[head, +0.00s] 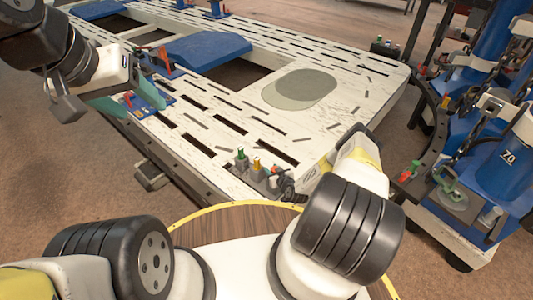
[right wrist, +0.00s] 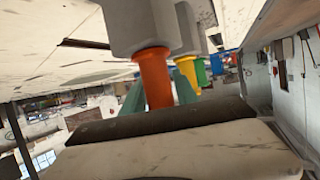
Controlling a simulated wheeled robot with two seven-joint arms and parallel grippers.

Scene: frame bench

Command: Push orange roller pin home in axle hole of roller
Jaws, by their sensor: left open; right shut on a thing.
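The orange roller pin (head: 275,170) is at the near corner of the bench, at the end of a short row of coloured pins. My right gripper (head: 288,183) is shut on it. In the right wrist view the pin (right wrist: 154,78) shows upright between teal fingers, with one end against a pale grey block (right wrist: 143,22). I cannot tell whether it sits in the block or only touches it. My left gripper (head: 128,86) is open and empty, over the bench's left edge. I cannot make out the roller or its axle hole for certain.
Yellow (head: 257,163) and green (head: 240,153) pins stand in grey blocks close beside the orange one. The slotted white bench (head: 335,115) is clear around its grey oval patch. A blue fixture (head: 150,95) lies near my left gripper. Blue cylinders (head: 505,150) stand at right.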

